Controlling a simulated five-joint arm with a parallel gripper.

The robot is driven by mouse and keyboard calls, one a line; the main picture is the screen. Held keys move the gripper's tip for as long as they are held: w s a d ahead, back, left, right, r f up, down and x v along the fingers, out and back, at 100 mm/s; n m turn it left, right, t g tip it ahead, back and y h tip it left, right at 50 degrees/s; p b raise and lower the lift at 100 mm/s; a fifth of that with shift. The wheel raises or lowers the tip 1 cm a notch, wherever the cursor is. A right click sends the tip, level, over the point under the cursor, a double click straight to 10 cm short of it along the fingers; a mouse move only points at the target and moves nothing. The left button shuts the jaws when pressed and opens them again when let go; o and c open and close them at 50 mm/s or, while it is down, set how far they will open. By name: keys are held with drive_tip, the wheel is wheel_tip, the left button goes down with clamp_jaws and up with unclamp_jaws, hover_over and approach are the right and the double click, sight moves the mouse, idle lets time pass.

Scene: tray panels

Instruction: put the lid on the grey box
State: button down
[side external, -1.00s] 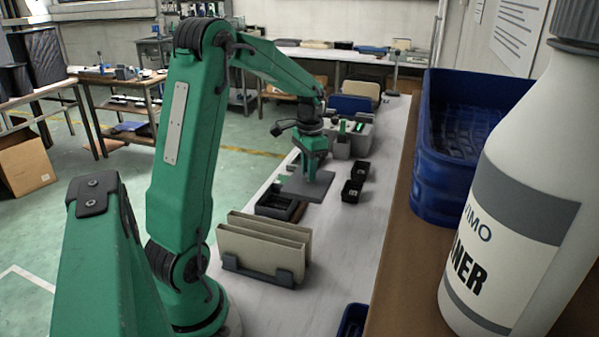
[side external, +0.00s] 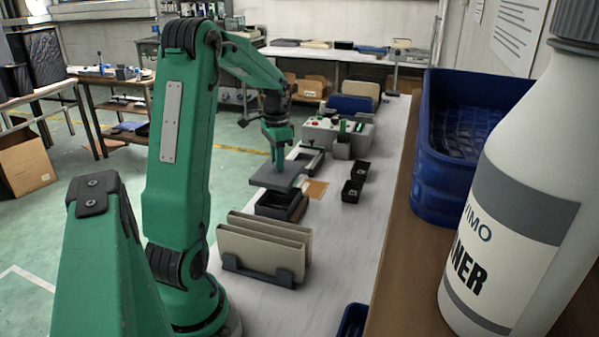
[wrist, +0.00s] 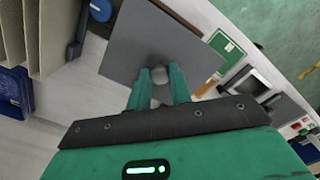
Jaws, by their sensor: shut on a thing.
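The lid (side external: 277,176) is a flat grey square plate with a round knob. My gripper (side external: 278,164) is shut on its knob and holds it above the bench. In the wrist view the lid (wrist: 150,45) sits just beyond my gripper (wrist: 158,88), with the knob between the fingers. The grey box (side external: 281,207) is a dark open box on the bench. In the side view the lid appears above its far part and overlaps its rim; the near part shows.
Tan panels (side external: 262,245) stand in a dark rack in front of the box. Two small black bins (side external: 353,190) stand to the right. A grey control box (side external: 338,130) is farther back. An orange-brown patch (side external: 315,189) lies beside the box. A white bottle (side external: 530,190) stands at far right.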

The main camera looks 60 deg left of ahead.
drive_tip(key=shift+f, duration=3.3)
drive_tip(key=c, duration=0.9)
unclamp_jaws()
drive_tip(key=shift+r, duration=3.5)
